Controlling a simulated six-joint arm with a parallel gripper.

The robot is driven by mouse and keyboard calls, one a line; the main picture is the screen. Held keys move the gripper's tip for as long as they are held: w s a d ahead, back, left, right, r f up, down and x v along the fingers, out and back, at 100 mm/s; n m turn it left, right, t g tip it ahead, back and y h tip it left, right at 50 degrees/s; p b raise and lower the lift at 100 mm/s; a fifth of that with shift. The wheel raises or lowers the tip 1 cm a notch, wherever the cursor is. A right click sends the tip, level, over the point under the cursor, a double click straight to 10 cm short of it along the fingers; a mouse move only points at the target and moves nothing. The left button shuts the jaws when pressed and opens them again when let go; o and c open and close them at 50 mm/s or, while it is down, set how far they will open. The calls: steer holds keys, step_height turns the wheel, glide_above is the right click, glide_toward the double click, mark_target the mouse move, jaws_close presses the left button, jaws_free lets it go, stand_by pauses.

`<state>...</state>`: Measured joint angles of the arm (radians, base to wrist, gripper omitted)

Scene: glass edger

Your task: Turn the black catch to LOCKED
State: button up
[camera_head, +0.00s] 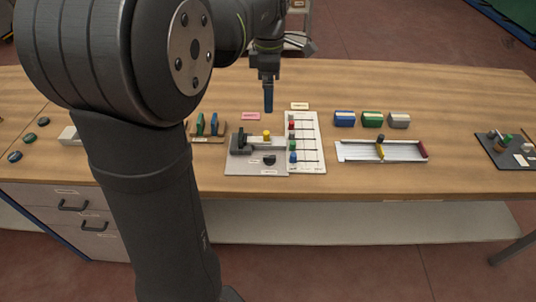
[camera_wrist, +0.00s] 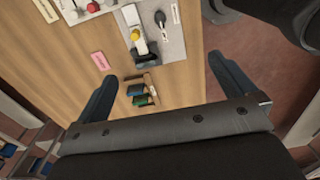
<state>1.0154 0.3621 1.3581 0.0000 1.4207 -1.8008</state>
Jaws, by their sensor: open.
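A grey fixture plate (camera_head: 240,168) lies on the wooden bench, with a yellow knob (camera_head: 267,135) and a black block-like part (camera_head: 240,143) on it. A small black part near its front, which looks like the black catch (camera_head: 269,160), also shows in the wrist view (camera_wrist: 160,18) beside a small white label. I cannot read the label or tell the catch's setting. My gripper (camera_head: 268,106) points down, apparently above the bench behind the plate. In the wrist view its two fingers (camera_wrist: 162,70) are wide apart with nothing between them, and the catch lies beyond them.
A white board (camera_head: 308,166) with coloured knobs adjoins the plate on the right. A rack with upright blue and green pieces (camera_head: 208,126) stands left. Coloured blocks (camera_head: 372,119) and a white-railed tray (camera_head: 360,159) sit farther right. Bare bench lies between the groups.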

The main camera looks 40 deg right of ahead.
steer(key=shift+r, duration=0.35)
